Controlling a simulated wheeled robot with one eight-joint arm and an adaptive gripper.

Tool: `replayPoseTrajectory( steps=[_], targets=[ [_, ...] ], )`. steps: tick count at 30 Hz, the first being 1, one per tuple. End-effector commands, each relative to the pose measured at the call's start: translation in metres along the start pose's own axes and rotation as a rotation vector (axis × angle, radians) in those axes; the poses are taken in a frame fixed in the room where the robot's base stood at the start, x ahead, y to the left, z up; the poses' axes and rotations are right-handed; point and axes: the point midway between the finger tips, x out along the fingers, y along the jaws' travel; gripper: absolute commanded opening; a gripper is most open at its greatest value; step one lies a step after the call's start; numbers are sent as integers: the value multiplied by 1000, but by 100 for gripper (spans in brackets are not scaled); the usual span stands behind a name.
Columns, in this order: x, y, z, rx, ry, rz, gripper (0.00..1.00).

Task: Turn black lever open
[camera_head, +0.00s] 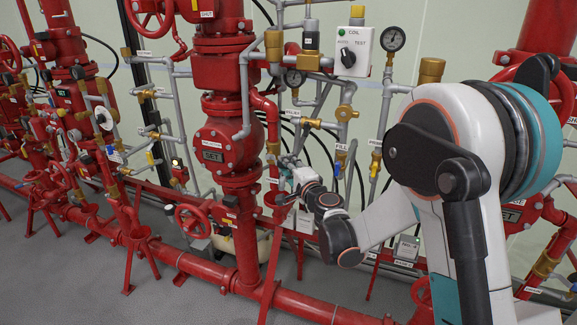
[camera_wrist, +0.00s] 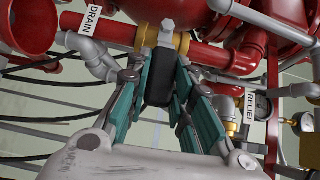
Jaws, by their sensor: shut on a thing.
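The black lever (camera_wrist: 160,88) sits between the teal fingers of my gripper (camera_wrist: 162,78) in the wrist view. It hangs below a brass valve (camera_wrist: 180,45) on a red pipe (camera_wrist: 220,57). My gripper is shut on the lever, one finger on each side of it. In the head view my gripper (camera_head: 287,180) is small, to the right of the central red riser. The lever cannot be made out there.
A DRAIN label (camera_wrist: 92,22) and grey elbow pipes lie left of the gripper, and a RELIEF label (camera_wrist: 250,104) with gauges lies right. A red riser (camera_head: 228,150) stands close by in the head view.

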Motion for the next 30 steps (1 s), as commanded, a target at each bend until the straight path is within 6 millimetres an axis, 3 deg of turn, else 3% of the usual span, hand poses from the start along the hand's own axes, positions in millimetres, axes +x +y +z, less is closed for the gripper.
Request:
replayPoseTrajectory(
  steps=[30],
  targets=[
    [0,-41,1,-320,0,319,0]
  ],
)
